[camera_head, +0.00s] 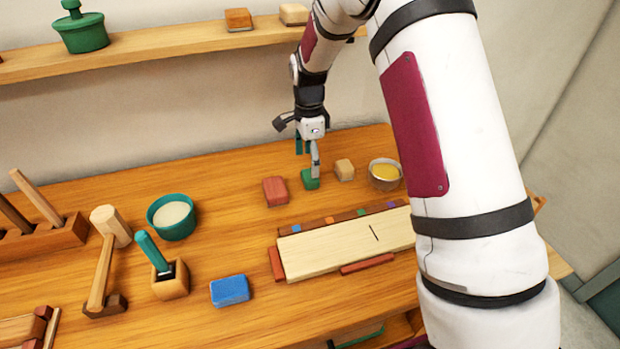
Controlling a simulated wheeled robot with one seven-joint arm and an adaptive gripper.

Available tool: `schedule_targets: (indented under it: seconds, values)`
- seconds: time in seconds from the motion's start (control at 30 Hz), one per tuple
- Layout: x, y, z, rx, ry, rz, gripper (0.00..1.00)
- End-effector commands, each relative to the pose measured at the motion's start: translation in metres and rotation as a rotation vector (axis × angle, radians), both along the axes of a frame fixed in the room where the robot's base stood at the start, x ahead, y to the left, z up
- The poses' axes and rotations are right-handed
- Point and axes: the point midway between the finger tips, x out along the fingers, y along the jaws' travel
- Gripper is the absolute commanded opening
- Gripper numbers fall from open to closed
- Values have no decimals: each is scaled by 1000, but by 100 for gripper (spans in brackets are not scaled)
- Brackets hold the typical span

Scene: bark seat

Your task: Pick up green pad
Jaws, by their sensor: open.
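A small green pad (311,182) lies on the wooden bench toward the back, between a red block and a tan block. My gripper (307,165) points down right at the green pad, with its fingers apart. One finger hangs in front of the pad and hides part of it; the other is to the left and further up in the picture. I cannot tell whether a finger touches the pad.
A red block (275,191) and a tan block (344,169) flank the gripper closely. A metal bowl (385,174), a teal bowl (172,217), a pale board (345,245), a blue pad (230,290) and a mallet (103,262) stand around. A shelf (150,47) runs above.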

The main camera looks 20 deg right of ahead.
Motion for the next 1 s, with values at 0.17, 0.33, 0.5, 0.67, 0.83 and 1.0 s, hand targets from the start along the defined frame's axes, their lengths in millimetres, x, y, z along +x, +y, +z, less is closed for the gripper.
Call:
schedule_targets:
  seconds: [0.17, 0.33, 0.5, 0.67, 0.83, 1.0]
  values:
    - [-7, -1, -23, 1, 5, 0, 73]
    - [-7, 0, -44, 0, 3, 1, 73]
    - [-6, 0, -49, 0, 1, 0, 73]
    - [-6, 0, -49, 0, 1, 1, 69]
    - [-6, 0, -49, 0, 1, 1, 30]
    - [-6, 0, -49, 0, 1, 1, 20]
